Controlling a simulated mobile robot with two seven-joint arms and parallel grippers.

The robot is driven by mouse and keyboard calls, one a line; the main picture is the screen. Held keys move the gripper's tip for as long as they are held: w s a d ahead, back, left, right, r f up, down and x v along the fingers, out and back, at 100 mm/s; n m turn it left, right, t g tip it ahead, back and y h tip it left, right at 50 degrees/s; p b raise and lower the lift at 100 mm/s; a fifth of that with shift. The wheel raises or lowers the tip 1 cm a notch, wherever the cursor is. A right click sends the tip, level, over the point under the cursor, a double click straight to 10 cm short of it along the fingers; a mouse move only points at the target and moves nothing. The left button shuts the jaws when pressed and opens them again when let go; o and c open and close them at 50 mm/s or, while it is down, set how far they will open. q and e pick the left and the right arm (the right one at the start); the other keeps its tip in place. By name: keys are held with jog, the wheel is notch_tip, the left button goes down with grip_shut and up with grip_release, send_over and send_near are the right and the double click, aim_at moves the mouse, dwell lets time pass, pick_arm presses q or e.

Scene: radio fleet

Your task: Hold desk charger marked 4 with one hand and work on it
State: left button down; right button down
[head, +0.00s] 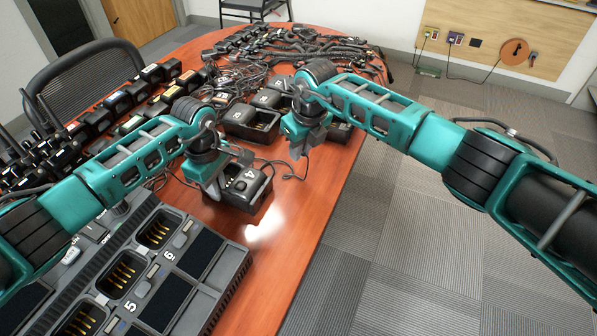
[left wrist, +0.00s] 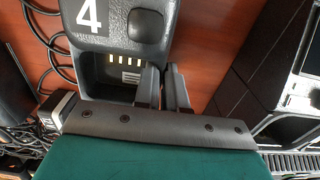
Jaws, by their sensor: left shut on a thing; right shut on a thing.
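The black desk charger marked 4 (head: 250,185) stands on the red-brown table, its open slot toward the left arm. In the left wrist view, the charger (left wrist: 118,45) shows its white 4, a rounded button and gold contacts in the slot. My left gripper (head: 217,187) is shut on the charger's side wall; its two fingers (left wrist: 164,88) show close together at the slot's edge. My right gripper (head: 297,152) is shut behind and to the right of the charger, apart from it. What it holds is too small to make out. A thin cable (head: 283,166) runs from the charger below it.
A large multi-bay charger (head: 205,275) with bays 5 and 6 fills the front left. Other desk chargers (head: 240,114) stand behind. Tangled cables (head: 290,45) lie at the back, radios (head: 35,160) at left. The table's right edge (head: 335,215) is near; bare tabletop lies in front of charger 4.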

aim_at(303, 156)
jog(key=shift+w+d+r+m, duration=0.2)
jog(key=shift+w+r+m, duration=0.15)
jog(key=shift+r, duration=0.35)
jog(key=shift+s+d+x, duration=0.15)
jog(key=shift+s+x, duration=0.05)
jog(key=shift+x, duration=0.95)
jog(key=shift+s+d+x, duration=0.15)
jog(key=shift+s+x, duration=0.05)
jog(key=shift+x, duration=0.95)
jog(key=shift+s+d+x, duration=0.15)
jog(key=shift+s+x, duration=0.05)
jog(key=shift+x, duration=0.9)
jog(key=shift+f, duration=0.2)
jog(key=c, duration=1)
grip_release()
jog(key=v, duration=1.2)
jog(key=shift+w+a+r, duration=0.1)
jog(key=shift+w+a, duration=0.05)
jog(key=shift+w, duration=0.05)
